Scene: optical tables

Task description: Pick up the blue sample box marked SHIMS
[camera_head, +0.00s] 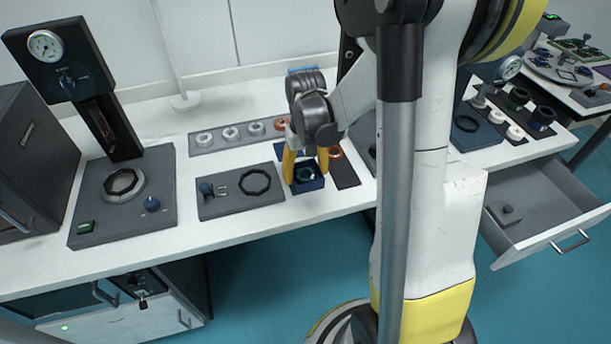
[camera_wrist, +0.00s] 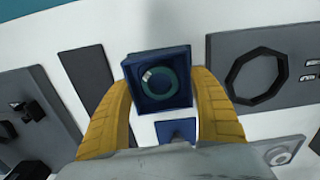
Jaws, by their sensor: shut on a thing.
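A blue box (camera_head: 308,182) with an open top and a teal ring inside is between the yellow fingers of my gripper (camera_head: 306,170). It also shows in the wrist view (camera_wrist: 161,104), at the top centre between the curved fingers (camera_wrist: 163,95). My gripper is shut on it from both sides. No marking can be read on the box. I cannot tell whether its base touches the white table. A second blue piece (camera_wrist: 176,131) lies just beside it in the wrist view, partly hidden by my gripper.
A grey plate with a black ring (camera_head: 254,182) lies left of the box. A dark strip with copper rings (camera_head: 345,175) is on its right. A grey strip with white rings (camera_head: 217,144) lies behind. A gauge stand (camera_head: 122,190) stands at left. An open drawer (camera_head: 545,208) juts out at right.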

